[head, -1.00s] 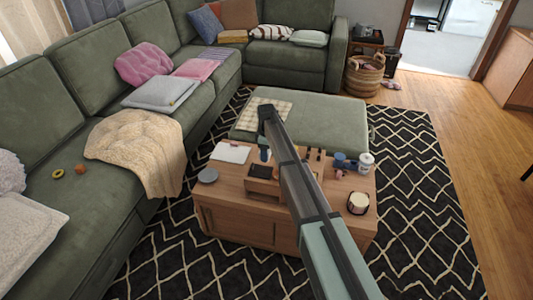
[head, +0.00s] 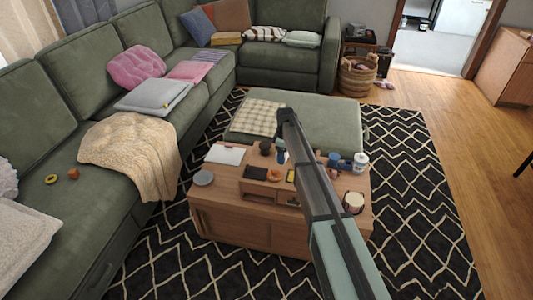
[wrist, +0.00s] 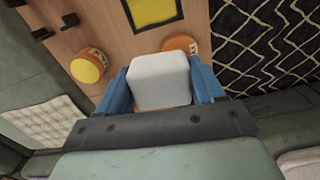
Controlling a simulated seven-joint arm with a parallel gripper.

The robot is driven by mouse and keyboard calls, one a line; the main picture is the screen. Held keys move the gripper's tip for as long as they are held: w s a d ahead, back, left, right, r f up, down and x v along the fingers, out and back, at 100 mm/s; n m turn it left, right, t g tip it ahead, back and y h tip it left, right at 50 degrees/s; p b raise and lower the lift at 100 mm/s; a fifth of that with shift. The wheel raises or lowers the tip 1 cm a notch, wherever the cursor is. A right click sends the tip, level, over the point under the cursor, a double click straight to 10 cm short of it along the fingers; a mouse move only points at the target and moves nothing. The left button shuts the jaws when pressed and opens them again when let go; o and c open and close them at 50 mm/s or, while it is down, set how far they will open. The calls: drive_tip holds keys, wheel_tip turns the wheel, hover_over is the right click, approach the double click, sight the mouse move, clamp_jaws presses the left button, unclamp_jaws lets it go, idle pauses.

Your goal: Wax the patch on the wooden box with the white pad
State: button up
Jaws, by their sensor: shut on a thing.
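My gripper (wrist: 160,88) has blue fingers shut on the white pad (wrist: 160,80), a pale rounded block. In the head view my gripper (head: 282,156) is over the far part of the wooden coffee table; the pad is too small to make out clearly there. The yellow patch with a dark border (wrist: 152,11) is on a wooden surface at the top edge of the wrist view, apart from the pad. It also appears in the head view (head: 291,175), beside my arm. The wooden box (head: 262,190) on the table is partly hidden by my arm.
A round orange item with a yellow top (wrist: 89,67) and another orange item (wrist: 180,43) are near the pad. A white sheet (head: 225,154), grey disc (head: 204,178), dark cup (head: 265,147) and white jar (head: 361,161) stand around the box. A green ottoman (head: 325,120) adjoins the table.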

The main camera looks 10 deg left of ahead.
drive_tip(key=d+f, duration=0.2)
drive_tip(key=d, duration=0.5)
drive_tip(key=shift+n, duration=0.6)
drive_tip(key=shift+s+f, duration=0.2)
drive_tip(key=shift+f, duration=1.65)
drive_tip(key=shift+s+f, duration=0.2)
drive_tip(key=shift+f, duration=1.6)
drive_tip(key=shift+d+f, duration=0.1)
drive_tip(key=shift+d, duration=1.75)
drive_tip(key=shift+a, duration=2)
drive_tip(key=shift+w+d, duration=0.25)
drive_tip(key=shift+d, duration=1.95)
drive_tip(key=a, duration=0.4)
wheel_tip(320, 180, up, 8)
